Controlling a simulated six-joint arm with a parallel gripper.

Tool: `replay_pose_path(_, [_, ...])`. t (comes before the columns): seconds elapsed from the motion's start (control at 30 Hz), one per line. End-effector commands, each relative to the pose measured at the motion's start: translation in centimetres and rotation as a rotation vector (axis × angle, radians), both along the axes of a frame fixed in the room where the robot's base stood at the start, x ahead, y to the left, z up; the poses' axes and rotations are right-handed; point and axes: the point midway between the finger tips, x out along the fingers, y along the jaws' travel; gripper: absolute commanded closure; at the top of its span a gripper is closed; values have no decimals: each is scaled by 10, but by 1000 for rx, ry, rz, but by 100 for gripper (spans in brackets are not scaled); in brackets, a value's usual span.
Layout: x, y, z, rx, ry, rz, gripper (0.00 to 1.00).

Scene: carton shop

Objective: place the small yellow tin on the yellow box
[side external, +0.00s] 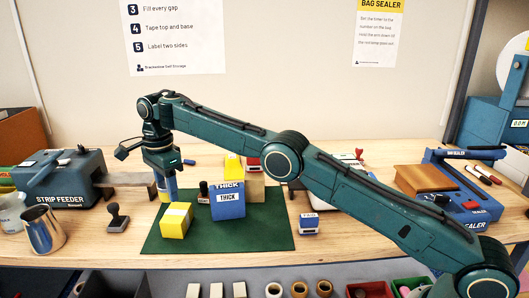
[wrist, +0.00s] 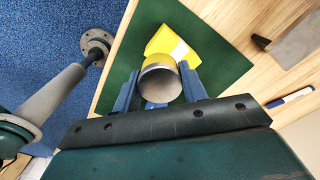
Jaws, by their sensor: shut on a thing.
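The yellow box (side external: 174,224) with a pale label stands on the green mat; it also shows in the wrist view (wrist: 181,42), beyond the tin. My gripper (side external: 168,196) points down just above the box, at its back left as seen from the side. In the wrist view its blue fingers (wrist: 160,88) are shut on the small yellow tin (wrist: 159,82), whose round grey end faces the camera. In the side view the fingers hide the tin. I cannot tell whether the tin touches the box.
A blue THICK box (side external: 228,203) stands right of the yellow box, with a dark stamp (side external: 203,193) between them. Another yellow item (side external: 233,166) and a red-topped stack (side external: 254,185) stand behind. A metal jug (side external: 42,230) and strip feeder (side external: 62,182) are left. The front of the green mat (side external: 262,238) is clear.

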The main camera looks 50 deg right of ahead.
Motion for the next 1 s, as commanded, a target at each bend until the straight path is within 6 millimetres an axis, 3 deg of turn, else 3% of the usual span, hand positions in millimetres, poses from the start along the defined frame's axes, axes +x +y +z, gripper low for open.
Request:
replay_pose_path(0.33, [-1, 0, -27, -2, 0, 1, 82])
replay_pose_path(0.77, [-1, 0, -38, -1, -1, 2, 82])
replay_pose_path(1.0, [-1, 0, -63, -1, -1, 2, 82])
